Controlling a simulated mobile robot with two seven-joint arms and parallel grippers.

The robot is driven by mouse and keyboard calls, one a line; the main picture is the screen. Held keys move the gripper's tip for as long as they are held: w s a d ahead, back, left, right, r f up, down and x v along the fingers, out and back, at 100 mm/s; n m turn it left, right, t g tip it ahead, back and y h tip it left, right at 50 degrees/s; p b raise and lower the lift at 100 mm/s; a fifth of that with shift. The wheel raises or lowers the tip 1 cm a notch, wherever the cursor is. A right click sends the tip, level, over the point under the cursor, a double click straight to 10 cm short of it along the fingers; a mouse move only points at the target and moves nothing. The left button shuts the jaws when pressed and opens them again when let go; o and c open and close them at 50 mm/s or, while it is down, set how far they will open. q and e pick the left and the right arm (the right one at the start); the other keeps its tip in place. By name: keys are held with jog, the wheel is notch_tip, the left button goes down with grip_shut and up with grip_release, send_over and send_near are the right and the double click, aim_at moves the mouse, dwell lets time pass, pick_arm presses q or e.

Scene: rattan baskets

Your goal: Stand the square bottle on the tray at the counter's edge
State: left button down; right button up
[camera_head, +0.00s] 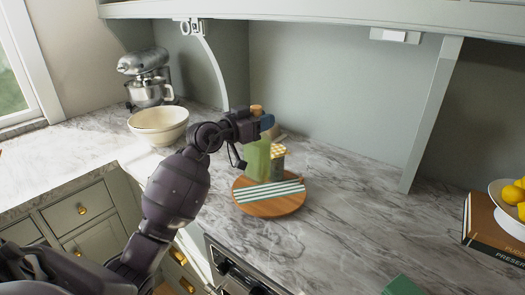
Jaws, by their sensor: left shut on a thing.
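The square bottle (257,160) is green with a cork-coloured top and looks upright. My left gripper (262,125) is shut on its upper part, and the fingers partly hide the neck. The round wooden tray (265,209) lies near the counter's front edge with a green-and-white striped cloth (272,192) across it. The bottle's base shows at the tray's back part, behind the cloth; I cannot tell whether it touches the tray. My right gripper is not in view.
A jar with a yellow checked lid (278,150) stands close at the bottle's right. A cream bowl (158,125) and a stand mixer (147,77) are at the left. Books (492,232) and a bowl of lemons (508,212) are at the far right.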

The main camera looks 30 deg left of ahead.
aim_at(262, 147)
pick_arm(q)
notch_tip(262, 147, down, 8)
jog(key=shift+f+b, duration=0.1)
jog(key=shift+b, duration=1)
jog(key=c, duration=0.8)
grip_release()
jog(key=shift+f, duration=0.1)
jog(key=p+v, duration=0.1)
jog(key=v, duration=1.1)
